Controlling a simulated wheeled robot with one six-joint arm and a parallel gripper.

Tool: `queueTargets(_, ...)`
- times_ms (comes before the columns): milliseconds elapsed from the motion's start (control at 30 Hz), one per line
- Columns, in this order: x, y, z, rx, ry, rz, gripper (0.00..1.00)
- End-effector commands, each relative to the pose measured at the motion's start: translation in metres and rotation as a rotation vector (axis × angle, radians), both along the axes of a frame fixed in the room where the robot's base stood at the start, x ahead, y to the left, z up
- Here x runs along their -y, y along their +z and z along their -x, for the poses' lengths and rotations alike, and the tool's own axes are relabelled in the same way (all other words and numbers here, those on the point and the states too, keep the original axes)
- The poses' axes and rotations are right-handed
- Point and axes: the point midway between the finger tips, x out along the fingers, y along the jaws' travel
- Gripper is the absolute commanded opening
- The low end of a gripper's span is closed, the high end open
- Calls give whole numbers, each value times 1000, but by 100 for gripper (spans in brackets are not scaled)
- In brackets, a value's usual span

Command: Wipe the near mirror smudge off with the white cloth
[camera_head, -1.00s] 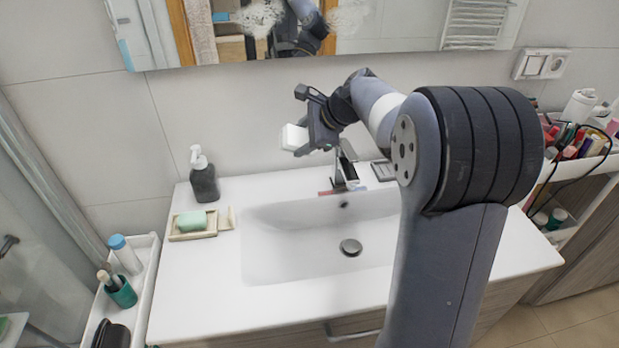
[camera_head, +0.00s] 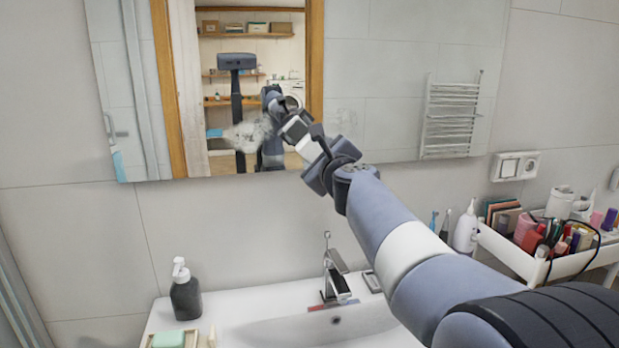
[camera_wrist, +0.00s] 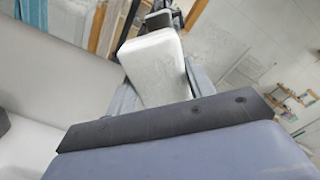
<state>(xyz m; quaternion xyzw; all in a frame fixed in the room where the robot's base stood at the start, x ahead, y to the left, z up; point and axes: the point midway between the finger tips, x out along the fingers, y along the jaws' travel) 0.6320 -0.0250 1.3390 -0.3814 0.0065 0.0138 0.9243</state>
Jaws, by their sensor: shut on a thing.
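The white cloth (camera_head: 308,149) is a folded pad held in my gripper (camera_head: 314,152), in front of the mirror's lower part. In the wrist view the cloth (camera_wrist: 152,66) sits between the fingers of my gripper (camera_wrist: 160,85). I cannot tell whether the cloth touches the glass. A whitish smudge (camera_head: 246,133) lies on the mirror (camera_head: 385,75) to the left of the cloth. A fainter hazy patch (camera_head: 345,117) shows on the glass just right of and above the gripper; the gripper and wrist may hide part of it.
Below are the sink counter (camera_head: 232,308), the faucet (camera_head: 334,275) and a dark soap dispenser (camera_head: 185,293). A cosmetics cart (camera_head: 520,262) full of bottles stands at the right. Wall sockets (camera_head: 515,166) are right of the mirror.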

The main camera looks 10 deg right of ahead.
Motion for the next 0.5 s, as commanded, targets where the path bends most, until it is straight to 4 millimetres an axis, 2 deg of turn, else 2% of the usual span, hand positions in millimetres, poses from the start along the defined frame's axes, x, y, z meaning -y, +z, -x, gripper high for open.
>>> queueTargets(267, 5, 8, 1, 23, -21, 1, 32)
queueTargets(500, 5, 8, -15, 21, -21, 1, 32)
